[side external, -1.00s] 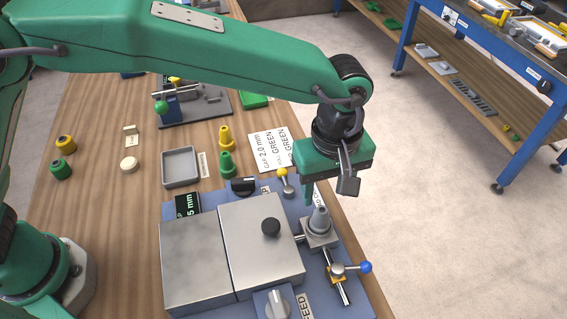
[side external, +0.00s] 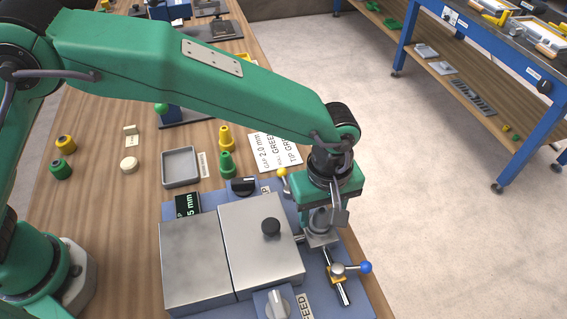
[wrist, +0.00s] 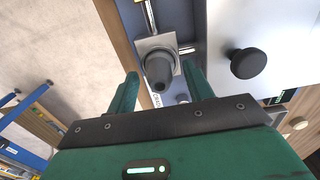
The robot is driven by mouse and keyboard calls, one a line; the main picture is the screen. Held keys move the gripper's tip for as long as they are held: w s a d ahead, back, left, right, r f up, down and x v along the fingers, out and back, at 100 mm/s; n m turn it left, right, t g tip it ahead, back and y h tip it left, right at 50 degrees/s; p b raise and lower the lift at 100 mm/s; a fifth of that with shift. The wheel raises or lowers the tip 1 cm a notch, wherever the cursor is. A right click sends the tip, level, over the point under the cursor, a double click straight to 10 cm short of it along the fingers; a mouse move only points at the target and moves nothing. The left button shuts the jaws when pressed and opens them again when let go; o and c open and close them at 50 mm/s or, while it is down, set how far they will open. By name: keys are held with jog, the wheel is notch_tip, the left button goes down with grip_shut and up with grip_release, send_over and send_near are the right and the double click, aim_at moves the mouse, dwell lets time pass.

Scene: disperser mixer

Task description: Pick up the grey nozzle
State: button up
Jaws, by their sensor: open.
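The grey nozzle (side external: 320,219) stands upright on a square metal block (side external: 322,239) at the right side of the blue machine. In the wrist view the nozzle (wrist: 159,70) shows from above, roughly between and just beyond my two fingertips. My gripper (side external: 321,220) is open and low over the nozzle, with its fingers on either side. In the wrist view my gripper (wrist: 160,85) has clear gaps between each finger and the nozzle. In the side view the fingers partly hide the nozzle.
A metal box with a black knob (side external: 271,227) stands left of the nozzle. A yellow-tipped lever (side external: 282,174) is close behind my gripper, and a blue-knobbed clamp (side external: 364,267) sits in front. Green and yellow nozzles (side external: 227,160) and a grey tray (side external: 180,167) lie further left.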

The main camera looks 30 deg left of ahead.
jog(key=shift+f, duration=0.4)
jog(key=c, duration=1)
